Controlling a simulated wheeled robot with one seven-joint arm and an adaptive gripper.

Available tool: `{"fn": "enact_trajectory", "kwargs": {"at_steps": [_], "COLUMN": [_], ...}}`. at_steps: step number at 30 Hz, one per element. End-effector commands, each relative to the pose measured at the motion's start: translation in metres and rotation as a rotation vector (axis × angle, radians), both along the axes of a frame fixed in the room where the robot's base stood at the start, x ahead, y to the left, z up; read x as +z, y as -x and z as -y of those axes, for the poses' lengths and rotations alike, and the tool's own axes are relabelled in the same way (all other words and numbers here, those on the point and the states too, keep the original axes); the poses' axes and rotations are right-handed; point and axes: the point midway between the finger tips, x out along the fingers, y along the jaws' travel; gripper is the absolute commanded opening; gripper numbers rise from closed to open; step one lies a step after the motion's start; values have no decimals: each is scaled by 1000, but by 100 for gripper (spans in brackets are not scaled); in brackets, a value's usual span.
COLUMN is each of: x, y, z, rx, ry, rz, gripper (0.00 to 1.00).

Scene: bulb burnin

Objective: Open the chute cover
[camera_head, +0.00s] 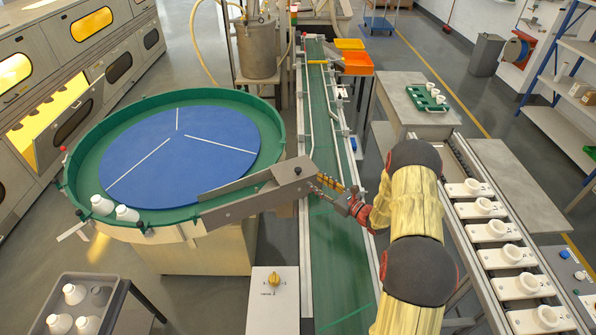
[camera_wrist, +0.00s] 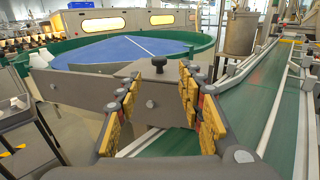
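The grey metal chute (camera_head: 245,203) runs from the round table's rim to the green conveyor; its side wall (camera_wrist: 75,92) shows in the wrist view. The chute cover (camera_head: 283,175) appears to be the grey plate at the conveyor end, with a black knob (camera_wrist: 159,63) standing on it. It looks closed, though my gripper hides part of it in the wrist view. My gripper (camera_head: 326,183) is at the chute's conveyor end. In the wrist view its yellow-padded fingers (camera_wrist: 160,78) are apart and empty, with the knob framed beyond the tips. I see no contact with the knob.
The round table (camera_head: 178,143) has a green rim and carries white bottles (camera_head: 115,208). The conveyor (camera_head: 335,245) runs beneath my gripper, with metal rails alongside. A control box (camera_head: 272,305) stands left of it. A rack of white lamp holders (camera_head: 511,255) stands at right.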

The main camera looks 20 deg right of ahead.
Motion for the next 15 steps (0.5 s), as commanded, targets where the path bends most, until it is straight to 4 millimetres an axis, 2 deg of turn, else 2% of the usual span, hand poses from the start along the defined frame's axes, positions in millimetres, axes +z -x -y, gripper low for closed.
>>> {"fn": "enact_trajectory", "kwargs": {"at_steps": [9,15], "x": [-1,-1], "y": [-56,-83], "z": [-25,-36], "rx": [5,3], "ry": [1,1], "rz": [1,0], "gripper": [38,38]}}
